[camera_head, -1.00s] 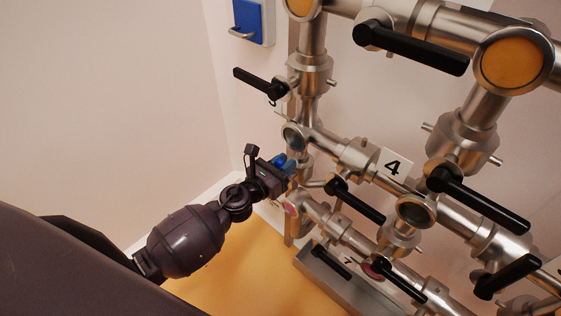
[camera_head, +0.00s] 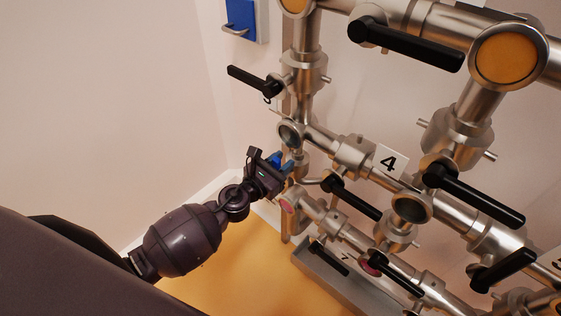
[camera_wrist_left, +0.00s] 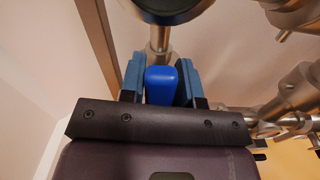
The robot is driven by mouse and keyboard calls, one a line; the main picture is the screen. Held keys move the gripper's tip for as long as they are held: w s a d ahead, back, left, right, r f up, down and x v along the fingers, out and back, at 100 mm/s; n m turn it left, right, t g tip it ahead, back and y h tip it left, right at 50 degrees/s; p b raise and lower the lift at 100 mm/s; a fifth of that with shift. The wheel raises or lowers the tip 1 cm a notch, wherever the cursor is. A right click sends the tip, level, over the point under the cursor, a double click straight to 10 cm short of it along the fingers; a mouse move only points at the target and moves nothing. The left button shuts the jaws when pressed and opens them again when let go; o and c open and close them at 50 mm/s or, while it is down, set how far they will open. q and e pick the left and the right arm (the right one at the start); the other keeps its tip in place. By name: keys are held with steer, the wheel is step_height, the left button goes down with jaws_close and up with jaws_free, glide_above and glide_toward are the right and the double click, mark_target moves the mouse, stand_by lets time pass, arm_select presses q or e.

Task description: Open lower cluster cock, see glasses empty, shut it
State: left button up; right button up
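My left gripper (camera_head: 284,164) is at the left end of the lower pipes, below a round sight glass (camera_head: 290,133). In the left wrist view, its two teal fingers (camera_wrist_left: 160,82) stand on either side of a bright blue handle (camera_wrist_left: 161,86), which fills the space between them. The handle's far end is hidden. The sight glass at the left and another below plate 4 (camera_head: 411,207) look grey, with no yellow. The upper glasses (camera_head: 508,56) (camera_head: 297,4) are filled with yellow-orange. My right gripper is not in view.
Several black levers (camera_head: 350,196) stick out from the steel pipes to the right. A number 4 plate (camera_head: 390,162) hangs on the middle pipe. A grey tray (camera_head: 325,272) lies under the lowest pipe. A blue wall box (camera_head: 240,14) is at the upper left. The left wall side is clear.

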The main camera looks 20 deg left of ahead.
arm_select(q)
steer(key=o, duration=0.3)
steer(key=shift+s+d, duration=0.2)
steer(key=shift+d, duration=0.4)
steer(key=shift+o, duration=0.2)
steer(key=shift+a, duration=0.1)
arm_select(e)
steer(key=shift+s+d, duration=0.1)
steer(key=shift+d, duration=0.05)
arm_select(q)
steer(key=shift+r, duration=0.1)
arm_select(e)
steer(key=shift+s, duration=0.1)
arm_select(q)
steer(key=b+v, duration=0.2)
steer(key=v, duration=0.8)
steer(key=shift+s+a, duration=0.25)
steer(key=shift+s, duration=0.1)
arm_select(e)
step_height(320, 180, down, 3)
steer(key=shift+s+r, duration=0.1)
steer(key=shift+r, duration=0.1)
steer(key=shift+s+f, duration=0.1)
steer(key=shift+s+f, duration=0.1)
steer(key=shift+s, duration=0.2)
